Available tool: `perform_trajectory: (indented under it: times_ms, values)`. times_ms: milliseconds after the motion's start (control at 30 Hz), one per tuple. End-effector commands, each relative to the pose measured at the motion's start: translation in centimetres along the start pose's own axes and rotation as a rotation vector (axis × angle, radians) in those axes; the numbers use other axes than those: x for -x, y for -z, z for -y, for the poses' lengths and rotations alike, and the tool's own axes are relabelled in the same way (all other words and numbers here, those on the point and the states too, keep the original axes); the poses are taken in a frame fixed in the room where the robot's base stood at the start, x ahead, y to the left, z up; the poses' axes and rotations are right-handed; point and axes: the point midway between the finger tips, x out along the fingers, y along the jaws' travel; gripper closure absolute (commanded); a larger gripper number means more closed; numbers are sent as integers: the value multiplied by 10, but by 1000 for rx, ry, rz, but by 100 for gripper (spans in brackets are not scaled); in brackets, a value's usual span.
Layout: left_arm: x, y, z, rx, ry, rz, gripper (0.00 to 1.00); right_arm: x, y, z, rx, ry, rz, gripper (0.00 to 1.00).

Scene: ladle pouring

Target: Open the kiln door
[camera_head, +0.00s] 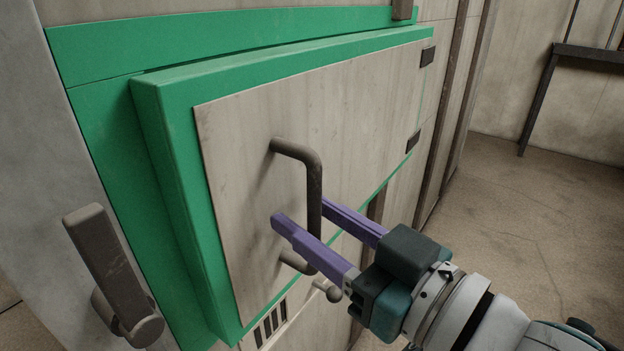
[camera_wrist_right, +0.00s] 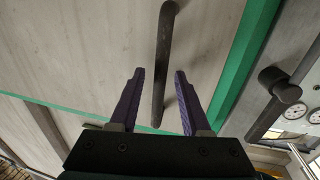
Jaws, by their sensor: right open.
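The kiln door (camera_head: 360,95) is a pale panel with a thick green border, with dark hinges on its right side. It stands proud of the green frame (camera_head: 230,32); I cannot tell for sure whether it is ajar. A dark, bent bar handle (camera_head: 314,185) is fixed to the panel and also shows in the right wrist view (camera_wrist_right: 164,55). My right gripper (camera_head: 302,212) is open, with one purple finger on each side of the bar. In the right wrist view its fingers (camera_wrist_right: 160,72) show gaps to the bar. My left gripper is not in view.
A brown lever latch (camera_head: 98,255) sits on the kiln wall left of the door. A small round knob (camera_head: 333,294) and a slotted vent (camera_head: 270,322) are below the handle. A dark table (camera_head: 590,53) stands at the back right. The floor (camera_head: 530,220) on the right is clear.

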Motion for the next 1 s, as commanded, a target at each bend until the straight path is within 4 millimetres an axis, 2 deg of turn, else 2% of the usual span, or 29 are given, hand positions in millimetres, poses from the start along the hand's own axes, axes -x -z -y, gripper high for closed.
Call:
perform_trajectory:
  times_ms: [133, 533, 1000]
  values:
    - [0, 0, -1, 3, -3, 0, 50, 0, 0, 0, 0, 0, 0, 55]
    - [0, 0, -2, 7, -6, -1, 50, 0, 0, 0, 0, -1, 0, 100]
    - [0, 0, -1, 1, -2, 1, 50, 1, 0, 0, 0, 0, 0, 100]
